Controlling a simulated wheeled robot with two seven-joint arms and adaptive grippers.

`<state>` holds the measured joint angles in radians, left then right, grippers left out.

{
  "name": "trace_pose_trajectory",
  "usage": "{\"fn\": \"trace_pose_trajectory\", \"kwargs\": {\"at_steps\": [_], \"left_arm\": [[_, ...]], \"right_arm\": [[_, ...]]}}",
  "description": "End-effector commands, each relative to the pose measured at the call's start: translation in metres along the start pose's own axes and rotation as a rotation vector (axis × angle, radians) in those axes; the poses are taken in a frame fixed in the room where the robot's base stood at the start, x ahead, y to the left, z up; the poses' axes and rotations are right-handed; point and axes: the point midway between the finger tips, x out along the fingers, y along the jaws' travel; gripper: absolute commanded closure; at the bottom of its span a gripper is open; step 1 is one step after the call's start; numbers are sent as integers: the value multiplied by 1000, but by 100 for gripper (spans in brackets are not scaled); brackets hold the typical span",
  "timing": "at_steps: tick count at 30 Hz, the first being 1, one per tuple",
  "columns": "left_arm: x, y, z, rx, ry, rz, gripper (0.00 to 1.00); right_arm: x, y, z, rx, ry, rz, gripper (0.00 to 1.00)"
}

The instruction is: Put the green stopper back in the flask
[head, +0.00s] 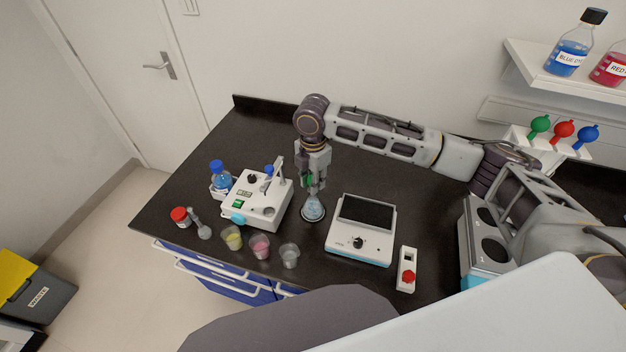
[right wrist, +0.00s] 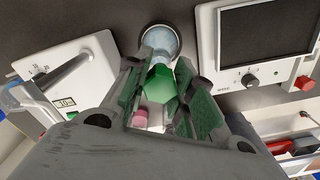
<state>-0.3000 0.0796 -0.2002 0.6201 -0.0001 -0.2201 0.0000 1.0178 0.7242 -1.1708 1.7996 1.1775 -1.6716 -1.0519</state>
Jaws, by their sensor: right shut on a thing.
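My right gripper (head: 312,190) points down above the flask, shut on the green stopper. The green stopper (right wrist: 160,84) shows between the fingers in the right wrist view; in the head view only a bit of green (head: 308,181) is visible. The flask (head: 313,211), holding pale blue-grey contents, stands on the black bench just below the fingertips. It also shows in the right wrist view (right wrist: 161,40), just beyond the stopper. The fingers hide the flask's neck, so I cannot tell whether the stopper touches the mouth. My left gripper is not in view.
A white device (head: 253,205) stands left of the flask, a scale-like unit with a dark screen (head: 362,232) to the right. Yellow, pink and clear cups (head: 289,255) stand at the front. A red-button box (head: 407,270) sits front right. The bench behind is clear.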

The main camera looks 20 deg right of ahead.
Motion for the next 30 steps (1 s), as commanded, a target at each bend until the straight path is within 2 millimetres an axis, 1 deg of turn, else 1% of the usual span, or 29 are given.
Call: {"fn": "trace_pose_trajectory", "kwargs": {"at_steps": [13, 30], "left_arm": [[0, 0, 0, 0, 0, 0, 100], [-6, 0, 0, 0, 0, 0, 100]], "right_arm": [[0, 0, 0, 0, 0, 0, 83], [0, 0, 0, 0, 0, 0, 83]]}}
